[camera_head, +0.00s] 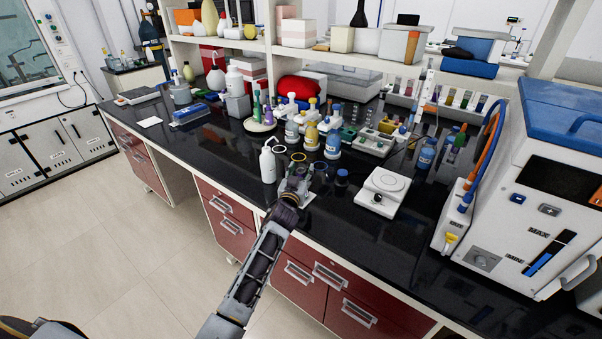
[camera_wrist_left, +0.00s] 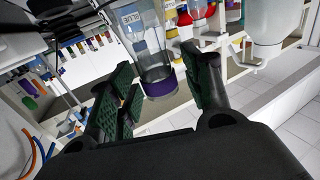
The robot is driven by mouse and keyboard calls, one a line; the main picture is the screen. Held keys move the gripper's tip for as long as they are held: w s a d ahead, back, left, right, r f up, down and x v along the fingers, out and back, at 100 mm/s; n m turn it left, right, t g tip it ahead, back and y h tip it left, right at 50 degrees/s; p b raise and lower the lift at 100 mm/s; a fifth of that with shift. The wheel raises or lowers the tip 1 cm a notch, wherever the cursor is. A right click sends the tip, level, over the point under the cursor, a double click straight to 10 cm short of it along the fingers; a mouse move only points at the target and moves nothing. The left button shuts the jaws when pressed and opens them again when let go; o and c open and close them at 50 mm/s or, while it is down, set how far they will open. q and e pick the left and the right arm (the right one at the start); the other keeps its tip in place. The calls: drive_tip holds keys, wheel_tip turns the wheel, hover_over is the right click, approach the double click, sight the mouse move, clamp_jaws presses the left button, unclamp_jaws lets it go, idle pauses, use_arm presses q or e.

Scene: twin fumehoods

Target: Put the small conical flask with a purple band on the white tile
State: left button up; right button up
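The small clear flask with a purple band (camera_wrist_left: 160,87) shows in the left wrist view between the fingers of my left gripper (camera_wrist_left: 160,82). The fingers are apart, with a gap visible on both sides of the band. In the head view my left gripper (camera_head: 297,184) is low over the black bench near its front edge and hides much of what is there; I cannot make out the purple band. A flat white square, which looks like the white tile (camera_head: 150,121), lies on the far left of the bench. My right gripper is not in view.
A white wash bottle (camera_head: 268,165) stands just left of my gripper, with a yellow-ringed flask (camera_head: 299,157) behind. A white balance (camera_head: 382,192) is to the right. Capped bottles (camera_head: 311,137) crowd behind. A blue box (camera_head: 190,112) lies right of the white square.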

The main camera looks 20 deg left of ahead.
use_arm(q)
drive_tip(key=shift+r, duration=0.15)
drive_tip(key=s, duration=1.2)
drive_tip(key=shift+d+b, duration=0.25)
drive_tip(key=shift+b, duration=0.2)
